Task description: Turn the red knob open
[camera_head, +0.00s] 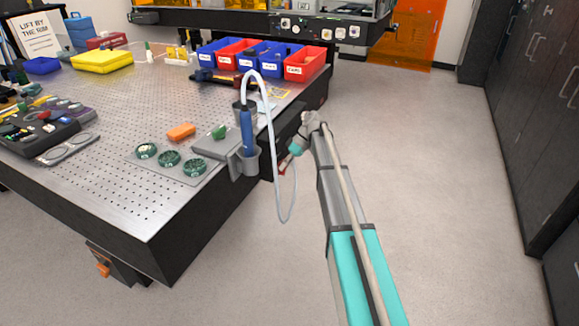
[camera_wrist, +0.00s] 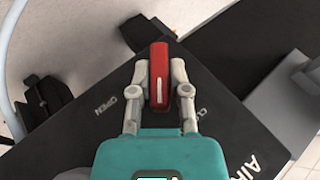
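The red knob (camera_wrist: 159,78) is a bar-shaped handle on a dark panel (camera_wrist: 75,140) in the wrist view. Its long side runs up and down the picture, with a white line on it. "OPEN" is printed to its left; a partly hidden word starting with "C" is to its right. My gripper (camera_wrist: 160,80) has one finger on each side of the knob, the fingertips against its sides. In the head view my gripper (camera_head: 290,155) is at the table's right side, with a bit of red beside it; the knob is mostly hidden there.
A pale looped hose (camera_head: 270,110) runs from a blue-handled tool (camera_head: 246,130) in a grey holder (camera_head: 245,164) and hangs close to my gripper. The perforated table (camera_head: 135,195) is on the left. Open floor (camera_head: 440,180) lies to the right, before dark cabinets (camera_head: 530,140).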

